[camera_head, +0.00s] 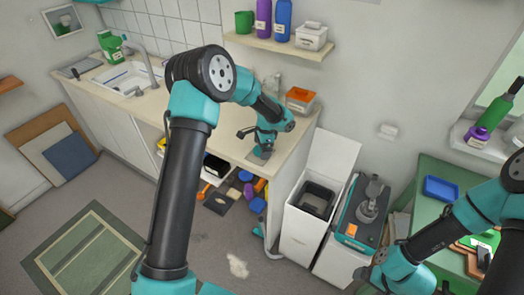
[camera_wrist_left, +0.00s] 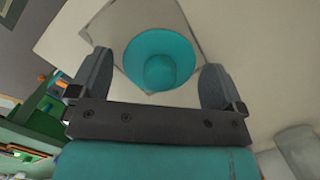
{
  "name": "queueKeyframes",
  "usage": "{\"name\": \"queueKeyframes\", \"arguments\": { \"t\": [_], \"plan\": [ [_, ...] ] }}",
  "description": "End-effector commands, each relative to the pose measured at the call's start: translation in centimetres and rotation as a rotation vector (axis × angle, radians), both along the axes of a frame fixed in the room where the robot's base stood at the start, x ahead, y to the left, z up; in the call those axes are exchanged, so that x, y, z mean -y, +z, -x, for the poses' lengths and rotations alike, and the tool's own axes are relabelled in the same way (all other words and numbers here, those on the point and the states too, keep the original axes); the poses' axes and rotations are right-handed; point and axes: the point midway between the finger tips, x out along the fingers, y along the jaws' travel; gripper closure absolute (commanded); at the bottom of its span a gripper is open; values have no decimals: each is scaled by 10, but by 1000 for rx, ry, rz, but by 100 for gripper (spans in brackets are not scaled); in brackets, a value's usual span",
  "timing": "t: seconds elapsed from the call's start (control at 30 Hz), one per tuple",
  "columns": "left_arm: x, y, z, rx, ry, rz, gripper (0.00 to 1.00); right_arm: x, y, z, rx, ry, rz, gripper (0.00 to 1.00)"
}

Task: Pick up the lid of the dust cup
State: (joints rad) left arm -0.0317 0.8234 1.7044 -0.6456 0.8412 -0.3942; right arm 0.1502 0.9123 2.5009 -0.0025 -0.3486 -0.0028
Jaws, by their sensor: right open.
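A round teal piece with a raised knob in its middle, which looks like the dust cup lid (camera_wrist_left: 160,58), shows in the left wrist view. It lies between the two fingers of my left gripper (camera_wrist_left: 157,80), with a small gap on each side. The fingers are apart and nothing is held. In the head view my left gripper (camera_head: 262,153) points down at the wooden counter near its front edge, and the arm and gripper hide the lid there. My right gripper (camera_head: 364,273) is low at the right, open, beside the grey-and-teal machine.
A sink (camera_head: 128,78) is set in the counter (camera_head: 215,120) at the left. An orange-topped box (camera_head: 299,98) stands at its right end. A green table (camera_head: 430,185) is at the right.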

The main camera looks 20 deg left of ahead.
Motion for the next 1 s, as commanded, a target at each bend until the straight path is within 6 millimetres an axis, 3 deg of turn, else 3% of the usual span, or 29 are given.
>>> {"name": "queueKeyframes", "arguments": {
  "t": [0.07, 0.4, 0.77, 1.0],
  "plan": [
    [0, 0, 0, 0, 0, 0, 12, 0, 0, 0, 0, 0, 0, 4],
    [0, 0, 0, 0, 0, 0, 45, 0, 0, 0, 0, 0, 0, 4],
    [0, 4, 0, 1, 0, 0, 45, 0, 0, 0, 0, 0, 0, 4],
    [0, 25, -1, 2, -1, 0, 45, 0, 0, 0, 0, 0, 0, 4]
  ]
}}
